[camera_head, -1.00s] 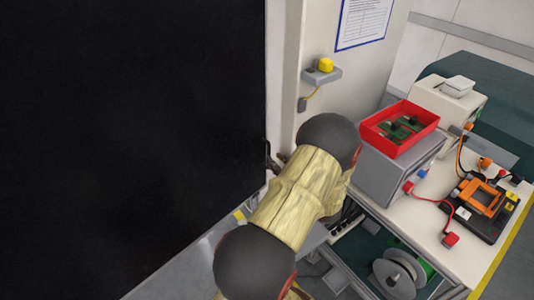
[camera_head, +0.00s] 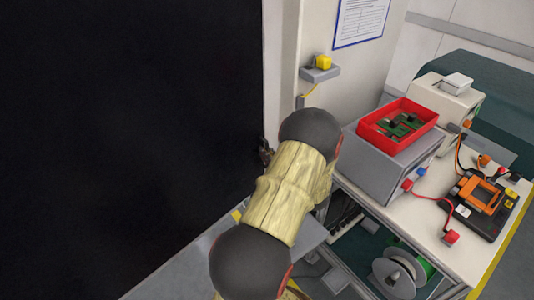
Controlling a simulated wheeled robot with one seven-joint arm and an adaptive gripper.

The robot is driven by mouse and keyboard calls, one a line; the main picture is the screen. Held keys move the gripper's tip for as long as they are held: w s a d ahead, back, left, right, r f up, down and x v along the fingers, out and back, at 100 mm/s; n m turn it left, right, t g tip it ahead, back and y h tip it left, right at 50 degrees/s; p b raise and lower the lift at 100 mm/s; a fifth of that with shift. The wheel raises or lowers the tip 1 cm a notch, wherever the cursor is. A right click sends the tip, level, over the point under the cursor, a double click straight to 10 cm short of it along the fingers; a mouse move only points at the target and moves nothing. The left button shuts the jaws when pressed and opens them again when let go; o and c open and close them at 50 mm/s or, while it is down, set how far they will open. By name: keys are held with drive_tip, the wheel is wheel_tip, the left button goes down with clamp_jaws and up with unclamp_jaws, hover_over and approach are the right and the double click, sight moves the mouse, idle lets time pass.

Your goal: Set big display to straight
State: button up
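The big display (camera_head: 125,140) is a large black panel that fills the left of the head view. Its right edge runs nearly upright beside the pale wall post. My gripper (camera_head: 265,152) is a small dark shape at that right edge, about mid-height. My arm's yellow sleeve and dark joints hide most of it. I cannot tell whether its fingers are open or shut, or whether they touch the display's edge.
Right of my arm, a workbench (camera_head: 425,222) holds a grey box (camera_head: 385,178) with a red tray (camera_head: 370,140) on it, and an orange-and-black device (camera_head: 478,197). A cable reel (camera_head: 395,275) sits below.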

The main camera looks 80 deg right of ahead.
clamp_jaws()
idle(0.3)
drive_tip(key=s+a+m+g+h+p, duration=0.2)
drive_tip(key=s+a+g, duration=0.1)
drive_tip(key=s+a, duration=0.5)
drive_tip(key=a, duration=0.3)
drive_tip(key=shift+a, duration=0.25)
drive_tip(key=shift+s, duration=0.1)
drive_tip(key=shift+o, duration=1.8)
unclamp_jaws()
drive_tip(key=shift+o, duration=0.4)
drive_tip(key=shift+a, duration=0.1)
